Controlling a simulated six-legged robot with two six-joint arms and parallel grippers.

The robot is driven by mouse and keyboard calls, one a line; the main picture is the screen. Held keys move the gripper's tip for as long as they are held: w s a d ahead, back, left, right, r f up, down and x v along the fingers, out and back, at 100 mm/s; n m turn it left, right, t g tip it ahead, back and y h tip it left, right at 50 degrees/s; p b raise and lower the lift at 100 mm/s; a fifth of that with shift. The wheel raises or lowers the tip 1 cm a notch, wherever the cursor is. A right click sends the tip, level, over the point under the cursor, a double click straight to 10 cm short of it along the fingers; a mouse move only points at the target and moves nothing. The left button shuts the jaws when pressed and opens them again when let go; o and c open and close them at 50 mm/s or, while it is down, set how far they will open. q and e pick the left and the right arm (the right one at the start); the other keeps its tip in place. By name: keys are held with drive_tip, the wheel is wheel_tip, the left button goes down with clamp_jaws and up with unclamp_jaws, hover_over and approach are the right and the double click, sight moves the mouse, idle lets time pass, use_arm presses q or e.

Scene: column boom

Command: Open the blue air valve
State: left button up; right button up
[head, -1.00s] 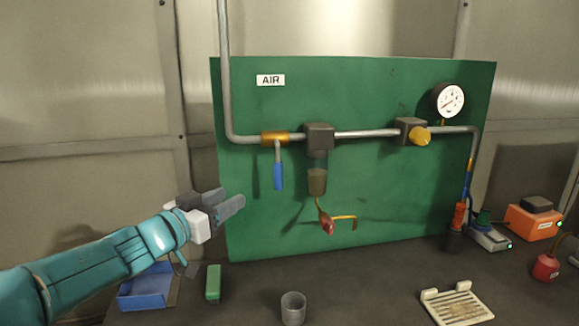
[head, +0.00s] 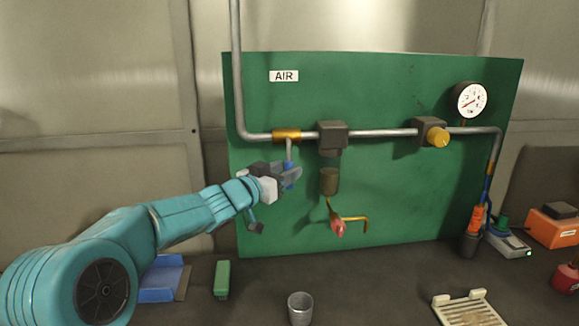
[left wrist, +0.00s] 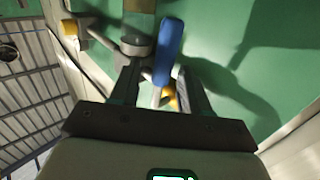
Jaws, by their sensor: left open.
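The blue valve handle (head: 289,165) hangs down on a grey stem from the brass valve body (head: 287,135) on the pipe, below the AIR label (head: 284,76). My left gripper (head: 290,175) is at the handle and hides most of it in the head view. In the left wrist view the blue handle (left wrist: 168,48) shows between the two spread fingers of the left gripper (left wrist: 156,72), closer to the right finger. The fingers are open; whether either touches the handle I cannot tell. My right gripper is not in view.
The green panel (head: 400,205) stands behind. Right of the valve are a grey filter block (head: 332,138) with a bowl, a red-handled drain (head: 337,228), a yellow knob (head: 437,137) and a gauge (head: 470,100). A blue tray (head: 160,280), green block (head: 222,279) and cup (head: 300,308) stand below.

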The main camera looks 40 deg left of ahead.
use_arm(q)
drive_tip(key=w, duration=0.2)
drive_tip(key=shift+w+a+f, duration=0.25)
drive_tip(key=shift+w+a, duration=0.05)
drive_tip(key=shift+a, duration=0.05)
drive_tip(key=shift+s+d+r, duration=0.15)
drive_tip(key=shift+r, duration=0.05)
drive_tip(key=shift+c, duration=0.5)
drive_tip(key=shift+f, duration=0.1)
clamp_jaws()
drive_tip(key=shift+f+b, duration=0.2)
drive_tip(key=shift+b, duration=0.35)
drive_tip(key=shift+w+d+r+n+t+y+b, duration=0.35)
drive_tip(key=shift+n+t+b, duration=0.6)
drive_tip(key=shift+b, duration=1.05)
drive_tip(key=shift+w+d+r+n+t+y+b, duration=0.15)
drive_tip(key=shift+w+d+n+t+y+b, duration=0.45)
drive_tip(key=shift+n+b, duration=1.05)
drive_tip(key=shift+w+d+r+n+t+y+b, duration=0.25)
drive_tip(key=shift+w+n+t+y+b, duration=0.4)
drive_tip(key=shift+b, duration=1.7)
